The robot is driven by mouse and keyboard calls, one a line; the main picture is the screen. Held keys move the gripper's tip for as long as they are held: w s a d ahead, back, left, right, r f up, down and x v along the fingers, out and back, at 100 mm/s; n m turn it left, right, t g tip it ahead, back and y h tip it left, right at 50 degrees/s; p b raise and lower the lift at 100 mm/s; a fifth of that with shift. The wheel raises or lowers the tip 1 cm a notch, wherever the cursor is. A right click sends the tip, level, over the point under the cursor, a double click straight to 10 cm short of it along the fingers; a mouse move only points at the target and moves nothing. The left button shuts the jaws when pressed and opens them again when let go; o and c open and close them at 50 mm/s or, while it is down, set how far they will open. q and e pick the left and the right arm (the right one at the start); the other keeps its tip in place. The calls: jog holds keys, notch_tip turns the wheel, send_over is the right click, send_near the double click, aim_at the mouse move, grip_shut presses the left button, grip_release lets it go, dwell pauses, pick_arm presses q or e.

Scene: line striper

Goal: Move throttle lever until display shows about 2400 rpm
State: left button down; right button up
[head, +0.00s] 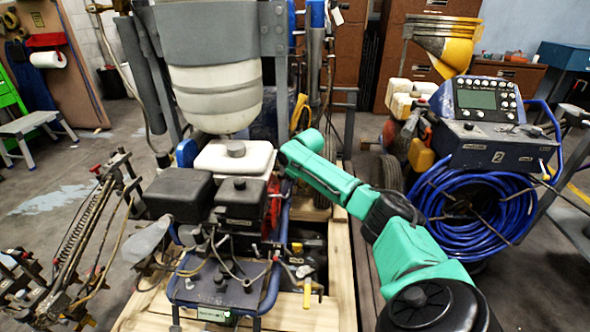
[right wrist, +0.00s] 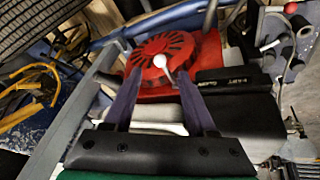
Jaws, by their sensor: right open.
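In the right wrist view, a lever with a round white knob (right wrist: 160,60) stands in front of a red slotted engine cover (right wrist: 175,50); it carries no readable label. My right gripper (right wrist: 156,76) is open, its two dark fingers on either side of this lever, with no clear contact visible. In the head view my right arm reaches behind the engine (head: 215,205), which largely hides the gripper. A grey-green display (head: 477,99) sits on a control panel at the right; no rpm figure is readable on it. My left gripper is not in view.
A lever with a red knob (right wrist: 290,8) stands at the wrist view's upper right. A grey frame bar (right wrist: 70,95) runs along its left. In the head view, a coiled blue hose (head: 470,215) hangs below the control panel, and a white hopper (head: 217,95) stands above the engine.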

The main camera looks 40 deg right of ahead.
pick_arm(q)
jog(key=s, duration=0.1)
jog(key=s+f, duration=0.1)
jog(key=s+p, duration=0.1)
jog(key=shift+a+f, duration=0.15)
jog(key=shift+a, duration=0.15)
pick_arm(e)
jog(key=v, duration=0.9)
